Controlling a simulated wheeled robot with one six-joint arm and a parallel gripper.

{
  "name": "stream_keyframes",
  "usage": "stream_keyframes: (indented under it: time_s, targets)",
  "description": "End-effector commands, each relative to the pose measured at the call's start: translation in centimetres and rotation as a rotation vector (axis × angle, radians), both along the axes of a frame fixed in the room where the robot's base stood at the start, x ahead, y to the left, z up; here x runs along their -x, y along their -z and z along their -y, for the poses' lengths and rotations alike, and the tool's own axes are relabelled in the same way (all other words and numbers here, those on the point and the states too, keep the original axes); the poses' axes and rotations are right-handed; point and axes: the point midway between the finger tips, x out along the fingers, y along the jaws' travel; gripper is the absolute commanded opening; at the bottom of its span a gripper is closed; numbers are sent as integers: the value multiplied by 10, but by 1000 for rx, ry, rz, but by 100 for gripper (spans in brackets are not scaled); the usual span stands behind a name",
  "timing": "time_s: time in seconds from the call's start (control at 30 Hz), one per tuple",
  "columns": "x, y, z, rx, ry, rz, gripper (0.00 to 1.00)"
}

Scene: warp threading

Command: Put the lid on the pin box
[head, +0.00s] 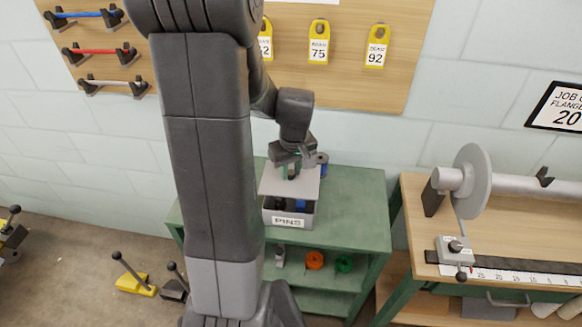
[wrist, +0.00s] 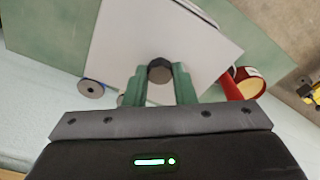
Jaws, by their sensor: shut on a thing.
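The pin box (head: 288,219), a grey box labelled "PINS", stands on the green cabinet's top. Its front part is open to view, with something blue (head: 300,204) inside. The lid (head: 304,188) is a flat light-grey plate over the back part of the box; I cannot tell whether it touches the rim. My gripper (head: 291,172) is above the lid, shut on its dark round knob. In the wrist view the green fingers of my gripper (wrist: 160,82) flank the knob (wrist: 160,69), and the lid (wrist: 205,40) spreads out beyond it, hiding the box.
The green cabinet (head: 350,192) has free top to the right of the box. A blue spool (head: 322,168) stands close behind the box. Orange (head: 315,260) and green (head: 344,264) spools sit on the shelf below. A wooden workbench (head: 415,210) with a grey disc is at right.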

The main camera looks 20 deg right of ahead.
Motion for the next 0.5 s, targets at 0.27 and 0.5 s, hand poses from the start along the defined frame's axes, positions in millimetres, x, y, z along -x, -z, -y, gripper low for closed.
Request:
stream_keyframes:
  time_s: [0.27, 0.5]
  targets:
    - [0, 30, 0, -1, 0, -1, 0]
    - [0, 52, 0, 0, 0, 0, 0]
